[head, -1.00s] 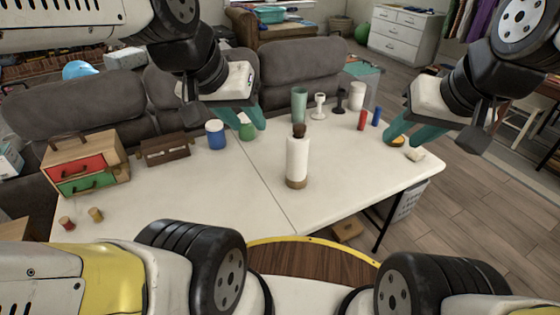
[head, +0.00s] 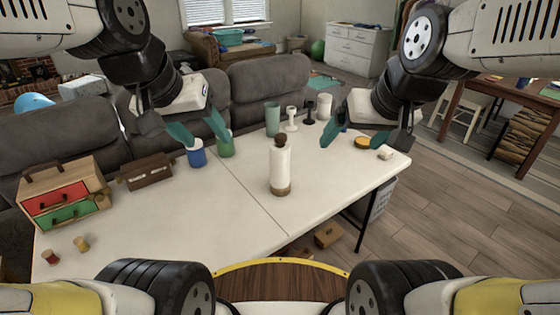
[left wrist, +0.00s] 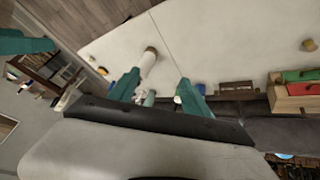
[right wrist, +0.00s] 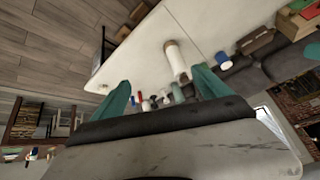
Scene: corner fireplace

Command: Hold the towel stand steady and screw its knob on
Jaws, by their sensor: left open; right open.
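The towel stand (head: 280,172) stands upright on the white table, a white roll over a round wooden base. A dark brown knob (head: 280,141) sits at its top; how firmly it is seated I cannot tell. The stand also shows in the left wrist view (left wrist: 148,63) and the right wrist view (right wrist: 177,62). My right gripper (head: 352,143) is open and empty, right of the stand. Neither touches the stand.
A blue cup (head: 197,155), a green cup (head: 226,145) and a brown box (head: 145,172) are on the left. A drawer box (head: 65,195) and two small spools are at the far left. A teal tumbler (head: 272,119) and candlesticks stand behind. The table's front middle is clear.

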